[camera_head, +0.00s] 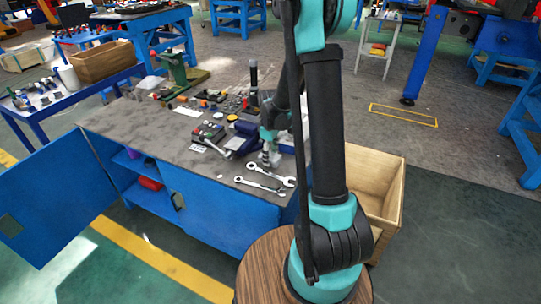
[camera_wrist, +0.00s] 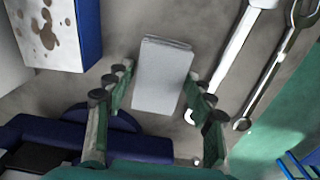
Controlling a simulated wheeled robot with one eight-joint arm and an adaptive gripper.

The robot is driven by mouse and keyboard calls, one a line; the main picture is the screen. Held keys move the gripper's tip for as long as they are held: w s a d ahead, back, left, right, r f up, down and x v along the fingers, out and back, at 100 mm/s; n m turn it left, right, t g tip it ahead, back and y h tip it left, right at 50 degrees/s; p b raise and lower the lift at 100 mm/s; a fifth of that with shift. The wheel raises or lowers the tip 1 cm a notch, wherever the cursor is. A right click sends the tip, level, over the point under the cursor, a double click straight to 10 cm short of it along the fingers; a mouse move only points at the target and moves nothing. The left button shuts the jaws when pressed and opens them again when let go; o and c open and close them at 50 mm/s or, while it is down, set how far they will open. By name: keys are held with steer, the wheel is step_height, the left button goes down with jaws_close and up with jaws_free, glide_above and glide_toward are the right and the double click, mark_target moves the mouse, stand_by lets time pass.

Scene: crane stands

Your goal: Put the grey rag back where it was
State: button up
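A light grey folded piece that looks like the grey rag (camera_wrist: 163,75) lies on the grey bench top in the wrist view. My gripper (camera_wrist: 158,88) is open, with one finger on each side of the rag and gaps showing between them. I cannot tell how far above the bench the fingertips are. In the head view my gripper (camera_head: 268,155) is low over the right end of the workbench (camera_head: 215,170), and I cannot make out the rag there.
Two wrenches (camera_head: 266,183) lie on the bench just right of the rag in the wrist view (camera_wrist: 270,75). A dark blue object (camera_wrist: 50,140) is close to the left finger. A wooden crate (camera_head: 385,230) stands right of the bench. Tools crowd the bench's back.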

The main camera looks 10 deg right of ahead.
steer(key=shift+o, duration=0.8)
steer(key=shift+r, duration=0.1)
step_height(320, 180, up, 12)
steer(key=s+d+f+m+t, duration=0.2)
steer(key=s+m, duration=0.3)
steer(key=s, duration=0.6)
steer(key=s+d+f+m+t, duration=0.1)
steer(key=s+m, duration=0.4)
steer(key=s, duration=0.5)
steer(key=shift+s+d+f+m+t, duration=0.4)
steer(key=shift+f+t, duration=0.2)
steer(key=shift+f, duration=0.35)
steer(key=shift+c, duration=0.6)
